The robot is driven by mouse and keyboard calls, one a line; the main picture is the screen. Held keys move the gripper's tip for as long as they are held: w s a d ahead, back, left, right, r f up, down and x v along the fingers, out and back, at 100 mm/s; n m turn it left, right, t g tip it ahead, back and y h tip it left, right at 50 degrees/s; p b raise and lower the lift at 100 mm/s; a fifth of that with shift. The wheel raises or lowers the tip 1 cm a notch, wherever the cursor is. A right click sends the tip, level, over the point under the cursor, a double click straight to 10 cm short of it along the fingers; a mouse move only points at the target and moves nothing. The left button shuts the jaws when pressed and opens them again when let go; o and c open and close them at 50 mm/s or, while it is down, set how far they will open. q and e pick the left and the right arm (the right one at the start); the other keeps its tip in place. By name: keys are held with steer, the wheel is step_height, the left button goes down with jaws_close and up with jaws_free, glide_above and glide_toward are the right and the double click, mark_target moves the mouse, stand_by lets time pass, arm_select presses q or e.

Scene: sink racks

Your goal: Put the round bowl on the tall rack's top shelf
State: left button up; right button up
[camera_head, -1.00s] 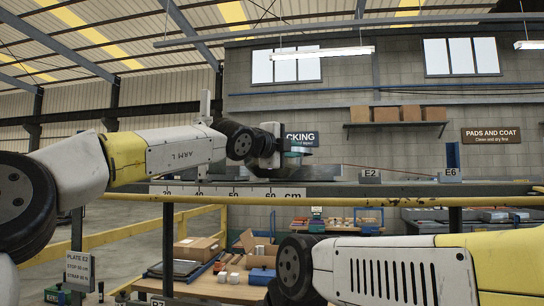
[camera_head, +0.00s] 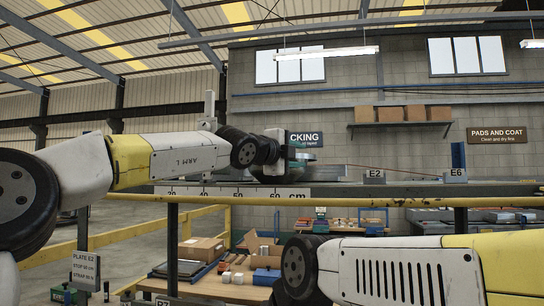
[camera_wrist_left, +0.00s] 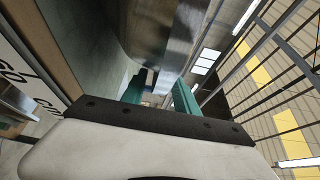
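My left gripper (camera_head: 300,157) is over the tall rack's top shelf (camera_head: 400,191), seen nearly edge-on in the head view. Its two teal fingers show apart in the left wrist view (camera_wrist_left: 160,92), with a gap and background visible between them. A low grey metallic shape (camera_head: 330,173) sits on the shelf behind and right of the gripper; it may be the round bowl, but its form is partly hidden. A curved brushed-metal surface (camera_wrist_left: 165,35) lies close beyond the fingers in the wrist view; I cannot tell whether they touch it. My right gripper is out of view.
A centimetre scale (camera_head: 232,192) runs along the shelf's front edge. Small tags E2 (camera_head: 374,177) and E6 (camera_head: 455,175) stand on it to the right. A yellow rail (camera_head: 400,202) passes just below. My right arm fills the lower right. A wooden bench (camera_head: 230,290) with boxes stands beyond.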

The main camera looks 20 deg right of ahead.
arm_select(q)
steer(key=v, duration=1.2)
stand_by(0.3)
stand_by(1.2)
